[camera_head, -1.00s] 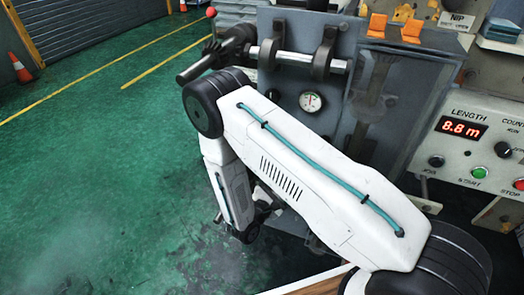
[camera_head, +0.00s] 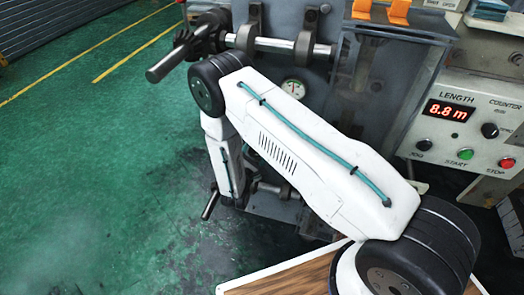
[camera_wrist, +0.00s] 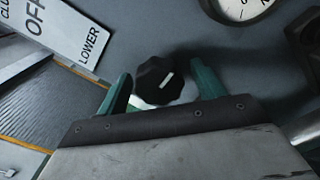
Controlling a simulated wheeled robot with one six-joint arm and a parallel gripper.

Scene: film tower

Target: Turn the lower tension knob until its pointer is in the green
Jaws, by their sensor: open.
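The black lobed tension knob (camera_wrist: 157,82) is in the middle of the wrist view, on a grey panel. My gripper (camera_wrist: 161,72) is open, with one green finger to the left of the knob and one to the right. Gaps seem to show on both sides. A pale patch shows below the knob's left edge; no green zone can be made out. A sign reading "LOWER" (camera_wrist: 88,47) is at upper left. In the head view my white arm hides the knob and the gripper.
A round gauge (camera_wrist: 240,8) is above right of the knob; it also shows in the head view (camera_head: 293,88). A dark fitting (camera_wrist: 305,40) is at the wrist view's right edge. The control box (camera_head: 470,125) reads 8.8 m. Green floor (camera_head: 80,150) lies open at left.

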